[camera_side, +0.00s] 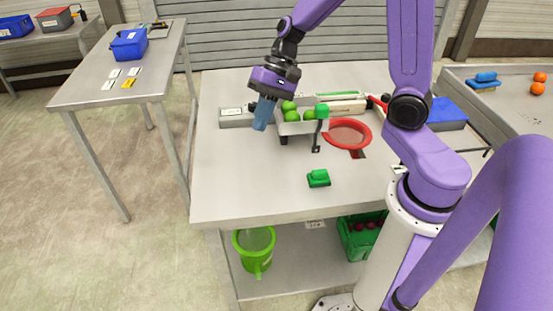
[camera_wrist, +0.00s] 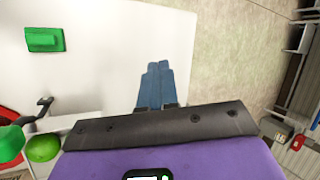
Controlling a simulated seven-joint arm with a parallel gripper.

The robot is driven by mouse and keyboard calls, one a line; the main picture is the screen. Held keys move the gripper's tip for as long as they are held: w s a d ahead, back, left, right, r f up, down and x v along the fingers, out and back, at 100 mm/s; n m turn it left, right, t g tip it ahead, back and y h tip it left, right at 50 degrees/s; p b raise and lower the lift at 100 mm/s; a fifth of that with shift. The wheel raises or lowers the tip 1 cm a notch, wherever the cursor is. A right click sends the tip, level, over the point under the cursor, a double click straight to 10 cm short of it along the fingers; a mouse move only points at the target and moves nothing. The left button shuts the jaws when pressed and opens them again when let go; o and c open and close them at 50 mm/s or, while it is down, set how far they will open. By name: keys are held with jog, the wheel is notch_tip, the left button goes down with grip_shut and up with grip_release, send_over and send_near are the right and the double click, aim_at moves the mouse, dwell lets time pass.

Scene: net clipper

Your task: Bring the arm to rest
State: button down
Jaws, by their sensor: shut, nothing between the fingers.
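My gripper (camera_side: 262,116) has long blue fingers and hangs over the back left part of the white table (camera_side: 245,185). The fingers are shut together with nothing between them. In the wrist view the two blue fingers (camera_wrist: 157,85) lie side by side over the bare table top and near its edge. My purple arm reaches in from the right, its links raised above the table. I cannot tell how high the fingertips are above the table.
A grey case (camera_side: 236,118) is left of the fingers. A blue bin (camera_side: 447,114) stands at the right. The front left of the table is clear.

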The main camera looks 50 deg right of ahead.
jog(key=s+r+n+h, duration=0.2)
jog(key=s+n+h, duration=0.4)
jog(key=s+n, duration=1.2)
jog(key=shift+s+d, duration=0.3)
jog(key=shift+s, duration=1.35)
jog(key=shift+w+r, duration=0.1)
